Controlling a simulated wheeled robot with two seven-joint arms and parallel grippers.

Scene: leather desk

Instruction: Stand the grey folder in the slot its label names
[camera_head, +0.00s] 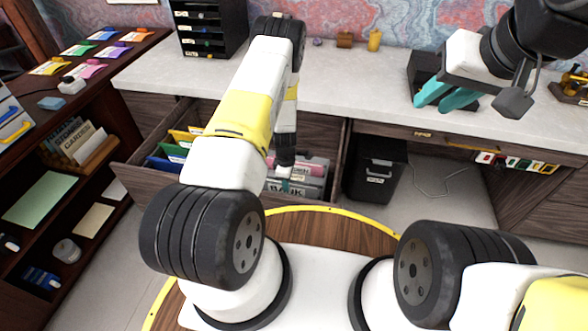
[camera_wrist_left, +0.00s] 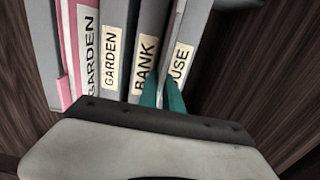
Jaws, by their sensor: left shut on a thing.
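My left gripper (camera_head: 285,170) reaches down into the open drawer (camera_head: 140,180). Its teal fingertips (camera_wrist_left: 163,96) are shut on a grey folder (camera_wrist_left: 192,35), whose partly covered label ends in "USE". The folder is upright, tilted slightly in the left wrist view, beside a grey folder labelled BANK (camera_wrist_left: 150,35). Further left are a grey folder labelled GARDEN (camera_wrist_left: 117,25) and a pink-edged one also labelled GARDEN (camera_wrist_left: 84,25). The lower ends of the folders are hidden. My right gripper (camera_head: 446,97) is open and empty over the desktop, its teal fingers apart.
Yellow, green and blue files (camera_head: 175,150) stand at the drawer's left. A dark shelf unit (camera_head: 125,58) on the left holds a rack labelled GARDEN (camera_head: 85,150). A black bin (camera_head: 378,172) stands right of the drawer. The desktop (camera_head: 345,88) between my grippers is clear.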

